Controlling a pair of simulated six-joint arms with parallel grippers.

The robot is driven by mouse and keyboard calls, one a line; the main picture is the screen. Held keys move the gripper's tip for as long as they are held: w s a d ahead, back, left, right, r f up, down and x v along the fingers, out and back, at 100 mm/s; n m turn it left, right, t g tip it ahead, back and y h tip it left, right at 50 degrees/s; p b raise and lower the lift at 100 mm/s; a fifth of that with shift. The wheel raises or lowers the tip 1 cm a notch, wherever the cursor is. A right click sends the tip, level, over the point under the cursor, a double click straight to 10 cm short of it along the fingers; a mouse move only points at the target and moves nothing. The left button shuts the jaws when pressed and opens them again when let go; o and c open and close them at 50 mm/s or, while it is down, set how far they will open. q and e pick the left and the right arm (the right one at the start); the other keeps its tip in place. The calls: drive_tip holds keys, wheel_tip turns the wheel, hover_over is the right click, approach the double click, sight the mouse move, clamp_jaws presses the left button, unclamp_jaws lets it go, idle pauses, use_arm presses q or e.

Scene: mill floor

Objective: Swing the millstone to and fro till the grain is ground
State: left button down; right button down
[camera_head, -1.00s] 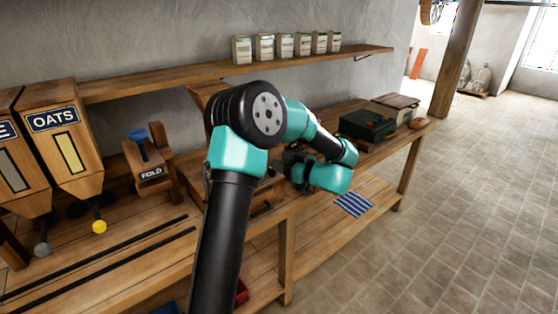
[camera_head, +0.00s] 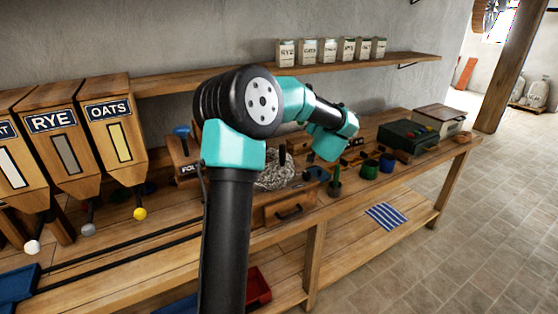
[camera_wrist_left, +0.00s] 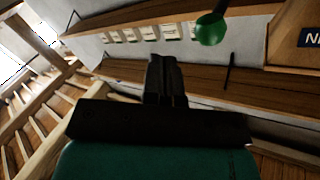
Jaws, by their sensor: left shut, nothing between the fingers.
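The millstone (camera_head: 274,173), round and pale grey, sits on the bench behind my right arm. A dark upright peg (camera_head: 282,155) stands at it; the arm hides part of the stone. My right arm's wrist is above and to the right of the stone, and I cannot make out its fingers. No grain can be made out. My left gripper (camera_wrist_left: 167,62) is outside the head view. In the left wrist view it is shut and empty, with the wall shelf beyond and a green knob (camera_wrist_left: 210,29) at upper right.
Hoppers marked RYE (camera_head: 60,150) and OATS (camera_head: 112,130) stand at left, with coloured knobs below. A drawer (camera_head: 290,207) is under the stone. Small pots (camera_head: 370,169) and a dark green box (camera_head: 388,134) stand to the right. Jars (camera_head: 330,50) line the shelf above.

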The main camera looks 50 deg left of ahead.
use_arm(q)
drive_tip(key=s+a+r+m+t+h, duration=0.2)
drive_tip(key=s+a+m+h, duration=0.2)
drive_tip(key=s+m+h, duration=0.7)
drive_tip(key=s+d+f+m+g+h, duration=0.1)
drive_tip(key=s+f+m+g+h, duration=0.1)
drive_tip(key=s, duration=0.5)
drive_tip(key=s+f+m+g+h, duration=0.2)
drive_tip(key=s, duration=0.5)
drive_tip(key=shift+d+f+m, duration=0.3)
drive_tip(key=shift+d+f, duration=0.05)
approach(285, 168)
drive_tip(key=x, duration=0.4)
drive_tip(key=shift+d+f, duration=0.1)
drive_tip(key=shift+w+a, duration=0.2)
drive_tip(key=shift+w, duration=0.15)
